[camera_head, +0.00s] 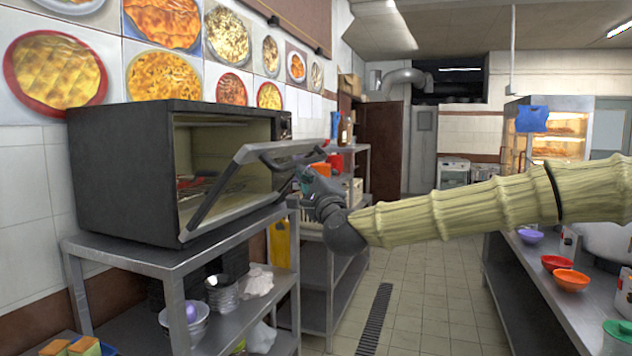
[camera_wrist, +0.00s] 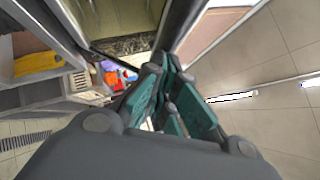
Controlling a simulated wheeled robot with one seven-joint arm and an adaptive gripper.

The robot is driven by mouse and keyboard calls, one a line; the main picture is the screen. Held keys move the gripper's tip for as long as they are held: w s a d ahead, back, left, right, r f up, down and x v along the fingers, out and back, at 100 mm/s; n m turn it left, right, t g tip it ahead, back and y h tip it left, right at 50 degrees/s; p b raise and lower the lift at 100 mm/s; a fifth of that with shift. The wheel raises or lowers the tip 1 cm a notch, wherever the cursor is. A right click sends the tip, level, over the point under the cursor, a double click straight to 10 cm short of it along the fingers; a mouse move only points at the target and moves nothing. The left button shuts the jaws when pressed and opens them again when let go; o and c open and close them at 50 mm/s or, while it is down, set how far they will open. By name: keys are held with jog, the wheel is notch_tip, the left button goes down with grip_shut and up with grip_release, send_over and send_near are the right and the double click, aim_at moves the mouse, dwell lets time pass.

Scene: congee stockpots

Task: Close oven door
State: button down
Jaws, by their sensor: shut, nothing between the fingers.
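The dark oven (camera_head: 120,180) stands on a metal shelf unit against the left wall. Its door (camera_head: 235,195) is partly open, hinged along the lower edge and tilted outward, with the wire rack inside showing. A dark handle (camera_head: 290,157) runs along the door's raised free edge. My gripper (camera_head: 303,172) is at the handle end of the door, on its outer side. In the wrist view my gripper's green fingers (camera_wrist: 172,100) are together with nothing between them, close to the dark door edge. Whether they touch the door, I cannot tell.
The metal shelf (camera_head: 170,262) under the oven holds bowls and bags below. Another shelf with bottles and red containers stands behind my gripper. A counter with colored bowls (camera_head: 570,280) is at the right. The tiled floor (camera_head: 425,300) between is clear.

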aim_at(283, 144)
jog(key=w+a+r+n+g+p, duration=0.1)
jog(key=a+r+p, duration=0.1)
jog(key=r+p, duration=0.1)
jog(key=a+r+n+g+p, duration=0.1)
jog(key=a+r+p, duration=0.1)
jog(key=r+p, duration=0.1)
jog(key=w+a+r+n+g+p, duration=0.1)
jog(key=a+r+p, duration=0.1)
jog(key=r, duration=0.1)
jog(key=shift+w+n+y+p, duration=0.3)
jog(key=shift+p, duration=0.1)
jog(key=w+a+r+n+g+h+p, duration=0.1)
jog(key=w+a+r+n+g+p, duration=0.2)
jog(key=a+p, duration=0.5)
jog(key=shift+w+a+r+p, duration=0.4)
jog(key=shift+r+p, duration=0.6)
jog(key=shift+p, duration=1.1)
jog(key=shift+w, duration=0.1)
jog(key=shift+d, duration=0.1)
